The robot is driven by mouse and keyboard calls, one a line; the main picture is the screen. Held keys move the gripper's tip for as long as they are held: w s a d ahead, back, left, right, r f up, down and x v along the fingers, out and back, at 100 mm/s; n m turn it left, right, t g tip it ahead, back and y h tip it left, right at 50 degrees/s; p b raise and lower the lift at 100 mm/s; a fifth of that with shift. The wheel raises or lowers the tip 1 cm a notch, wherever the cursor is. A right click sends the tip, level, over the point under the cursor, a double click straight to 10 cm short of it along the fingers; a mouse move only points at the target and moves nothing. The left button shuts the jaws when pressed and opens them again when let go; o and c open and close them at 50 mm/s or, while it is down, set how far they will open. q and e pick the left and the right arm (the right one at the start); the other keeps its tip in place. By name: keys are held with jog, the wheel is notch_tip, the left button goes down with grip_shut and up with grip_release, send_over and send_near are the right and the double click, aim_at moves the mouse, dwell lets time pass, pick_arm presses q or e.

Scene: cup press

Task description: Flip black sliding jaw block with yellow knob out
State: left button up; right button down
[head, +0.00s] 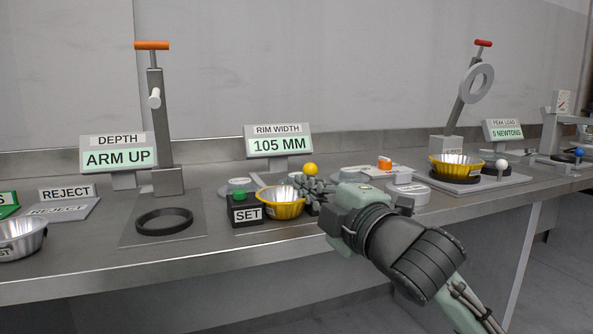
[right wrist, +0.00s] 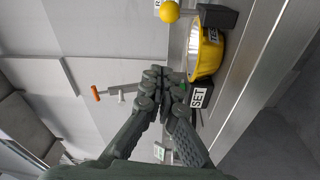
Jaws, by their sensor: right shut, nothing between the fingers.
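The black sliding jaw block (right wrist: 219,17) with its yellow knob (right wrist: 169,11) shows at the top of the right wrist view. In the head view the yellow knob (head: 310,169) stands just above my right gripper's fingers, which hide most of the block. A gold cup (head: 280,207) sits between the block and the black SET block (head: 247,214) with a green button. The cup also shows in the right wrist view (right wrist: 207,55). My right gripper (head: 303,188) is shut and empty, with its fingertips close to the cup and knob. My left gripper is not in view.
A RIM WIDTH display (head: 279,145) reading 105 MM stands behind. On the left are a lever press (head: 160,130) and a black ring (head: 164,221). A second gold cup (head: 457,165) stands at the right press. The bench's front edge runs close below the cup.

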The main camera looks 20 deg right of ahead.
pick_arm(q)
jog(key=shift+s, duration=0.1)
pick_arm(e)
jog(key=shift+s, duration=0.1)
jog(key=w, duration=0.3)
jog(key=w+a, duration=0.1)
jog(key=w, duration=0.5)
jog(key=shift+w+a+r, duration=0.25)
jog(key=shift+a+r, duration=0.05)
jog(key=shift+r, duration=0.05)
jog(key=d, duration=0.3)
jog(key=shift+f, duration=0.35)
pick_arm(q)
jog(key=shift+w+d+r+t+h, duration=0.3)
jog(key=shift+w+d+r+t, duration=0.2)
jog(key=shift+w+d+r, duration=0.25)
pick_arm(e)
jog(key=shift+s+d, duration=0.1)
jog(key=shift+d, duration=0.3)
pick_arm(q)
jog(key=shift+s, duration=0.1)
